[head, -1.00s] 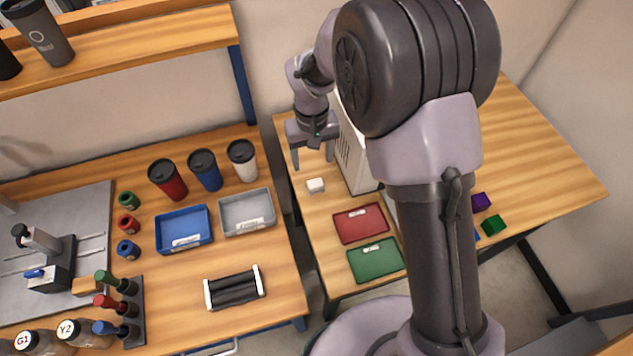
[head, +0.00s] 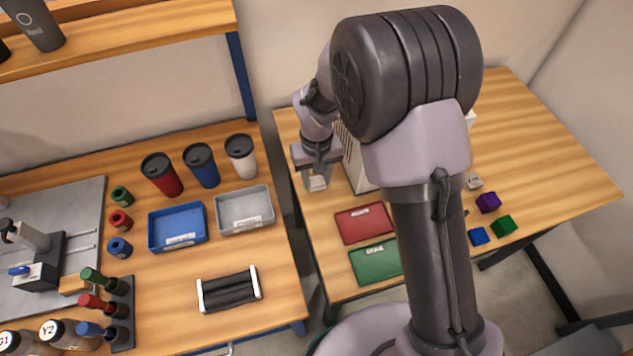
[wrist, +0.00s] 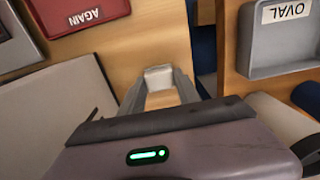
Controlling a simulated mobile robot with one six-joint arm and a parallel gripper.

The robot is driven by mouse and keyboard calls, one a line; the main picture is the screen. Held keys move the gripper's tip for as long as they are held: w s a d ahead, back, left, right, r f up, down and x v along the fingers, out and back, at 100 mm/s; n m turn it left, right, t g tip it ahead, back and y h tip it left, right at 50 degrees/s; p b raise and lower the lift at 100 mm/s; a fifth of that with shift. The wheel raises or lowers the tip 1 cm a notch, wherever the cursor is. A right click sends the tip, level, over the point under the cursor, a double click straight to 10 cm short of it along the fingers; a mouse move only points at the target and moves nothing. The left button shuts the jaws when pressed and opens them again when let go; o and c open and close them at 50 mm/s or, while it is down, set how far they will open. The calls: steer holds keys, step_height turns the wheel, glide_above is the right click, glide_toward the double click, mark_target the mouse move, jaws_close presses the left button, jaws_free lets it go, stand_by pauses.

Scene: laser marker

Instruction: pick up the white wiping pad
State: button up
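The white wiping pad (head: 317,184) is a small white block at the left part of the right-hand table. My gripper (head: 317,181) points down over it, with one finger on each side. In the wrist view the pad (wrist: 158,76) sits between the two fingertips (wrist: 159,80), which lie close against its sides. The fingers look shut on it. I cannot tell whether the pad still touches the table.
A white vented machine (head: 357,163) stands just right of my gripper. The red tray (head: 364,224) and green tray (head: 374,264) lie nearer. The grey tray (head: 245,226) is on the left-hand table, across a gap. Coloured cubes (head: 488,203) lie to the right.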

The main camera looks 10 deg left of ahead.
mark_target(316, 182)
jaws_close()
steer(key=shift+r, duration=0.1)
steer(key=shift+r, duration=0.3)
steer(key=r, duration=0.1)
steer(key=r+p, duration=0.2)
steer(key=shift+s, duration=0.25)
steer(key=s+a+r+p, duration=0.1)
steer(key=s+a+p, duration=0.1)
steer(key=s, duration=1.3)
steer(key=shift+s, duration=0.2)
